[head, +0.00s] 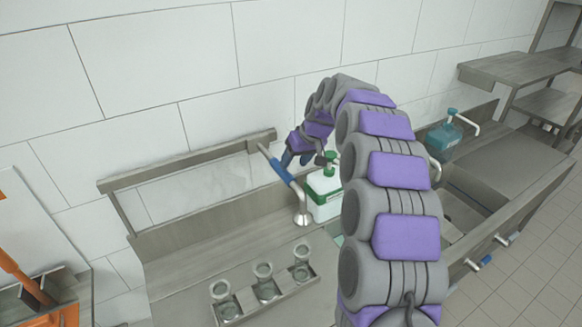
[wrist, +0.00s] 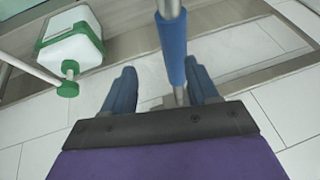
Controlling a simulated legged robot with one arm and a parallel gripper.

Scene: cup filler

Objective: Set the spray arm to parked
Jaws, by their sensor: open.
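The spray arm is a metal tube with a blue grip (head: 280,170) that comes off the wall rail and ends in a round spray head (head: 302,219) over the counter. In the wrist view the blue grip (wrist: 172,48) runs down between my two fingertips. My gripper (head: 293,158) is open beside the blue grip. In the wrist view my gripper (wrist: 160,66) has its fingers apart, one on each side of the tube. I see no clear contact. My arm hides part of the area to the right.
A white and green pump bottle (head: 325,190) stands just right of the spray arm, also in the wrist view (wrist: 73,38). A metal rack with several glass cups (head: 266,289) sits in front. A teal pump bottle (head: 444,136) stands farther right near the sink.

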